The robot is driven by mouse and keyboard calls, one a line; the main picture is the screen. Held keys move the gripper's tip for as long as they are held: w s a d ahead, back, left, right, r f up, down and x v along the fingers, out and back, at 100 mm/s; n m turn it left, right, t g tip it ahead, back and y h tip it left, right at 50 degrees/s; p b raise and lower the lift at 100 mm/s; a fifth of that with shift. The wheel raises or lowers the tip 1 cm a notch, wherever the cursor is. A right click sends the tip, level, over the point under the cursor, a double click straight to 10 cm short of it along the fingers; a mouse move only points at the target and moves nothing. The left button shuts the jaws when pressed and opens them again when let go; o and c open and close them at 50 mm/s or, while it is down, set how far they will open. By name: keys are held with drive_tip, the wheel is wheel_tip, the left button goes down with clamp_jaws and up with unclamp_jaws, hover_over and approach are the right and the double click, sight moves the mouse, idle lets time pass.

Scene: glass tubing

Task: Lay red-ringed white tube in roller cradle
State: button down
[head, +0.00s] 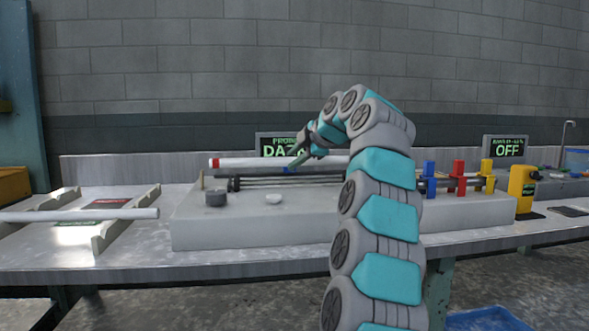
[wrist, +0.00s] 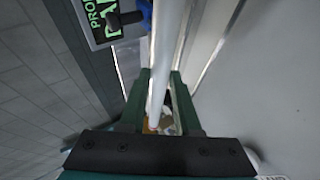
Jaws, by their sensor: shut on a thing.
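The white tube (head: 250,163) has a red ring (head: 214,163) at its left end. It lies level, lengthwise over the roller cradle (head: 262,183), whose dark rods show just below it. A narrow gap seems to show at the left; I cannot tell whether it touches farther right. My gripper (head: 300,159) is shut on the tube near its middle, coming down from the upper right. In the wrist view the tube (wrist: 168,50) runs between the two green fingers of my gripper (wrist: 160,78). My arm hides the tube's right part and part of the cradle.
Another white tube (head: 80,214) rests on notched supports (head: 104,237) at the left. Blue, red (head: 460,178) and yellow posts stand right of my arm. Display panels (head: 503,148) stand behind.

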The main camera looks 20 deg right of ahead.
drive_tip(key=shift+f, duration=1.45)
drive_tip(key=c, duration=0.6)
unclamp_jaws()
drive_tip(key=shift+s, duration=0.1)
drive_tip(key=b+v, duration=0.1)
drive_tip(key=v, duration=1.1)
drive_tip(key=shift+b, duration=0.35)
